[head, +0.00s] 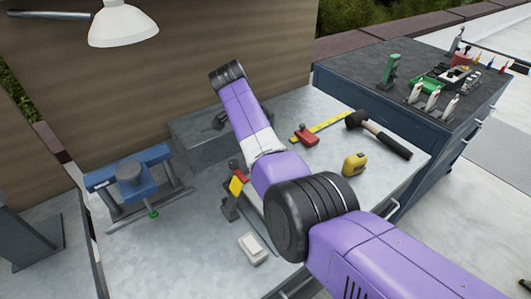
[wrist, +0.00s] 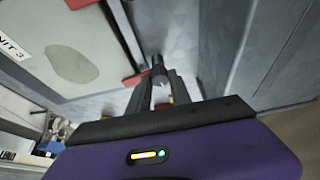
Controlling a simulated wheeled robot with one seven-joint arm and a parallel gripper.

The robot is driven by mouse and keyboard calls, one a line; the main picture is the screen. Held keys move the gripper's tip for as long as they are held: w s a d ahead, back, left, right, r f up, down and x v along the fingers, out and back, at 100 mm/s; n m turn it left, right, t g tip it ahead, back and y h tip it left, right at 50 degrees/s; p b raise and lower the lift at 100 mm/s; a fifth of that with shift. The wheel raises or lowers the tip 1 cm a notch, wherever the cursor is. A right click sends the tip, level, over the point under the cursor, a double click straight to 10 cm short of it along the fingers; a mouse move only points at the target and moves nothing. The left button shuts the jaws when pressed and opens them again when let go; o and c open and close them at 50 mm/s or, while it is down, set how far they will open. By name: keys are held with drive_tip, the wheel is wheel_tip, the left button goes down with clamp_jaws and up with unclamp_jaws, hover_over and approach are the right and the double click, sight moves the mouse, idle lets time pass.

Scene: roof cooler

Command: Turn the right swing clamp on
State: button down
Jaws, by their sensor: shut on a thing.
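In the wrist view, my gripper (wrist: 159,88) has its two dark fingers closed on a small dark cylindrical piece (wrist: 158,68), which I take to be the right swing clamp's handle. A red bar (wrist: 136,79) lies just left of the fingertips, and red and yellow bits show between the fingers. In the head view, my purple arm reaches over the bench and hides my gripper. A clamp with a red knob and yellow tag (head: 235,187) stands upright on the bench, left of my arm. The state of the held clamp is unclear.
A pale panel with a label (wrist: 60,50) fills the wrist view's left. In the head view, the grey bench (head: 190,245) carries a blue vise-like tool (head: 130,175), a white box (head: 252,248), a yellow tape measure (head: 354,164) and a hammer (head: 380,135). A dark tool cabinet (head: 400,105) stands right.

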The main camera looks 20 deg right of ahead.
drive_tip(key=shift+w+m+g+b, duration=0.1)
drive_tip(key=shift+m+g+b, duration=0.2)
drive_tip(key=shift+m+b, duration=0.65)
drive_tip(key=shift+b, duration=0.3)
drive_tip(key=c, duration=1.2)
unclamp_jaws()
drive_tip(key=shift+o, duration=0.2)
drive_tip(key=v, duration=0.8)
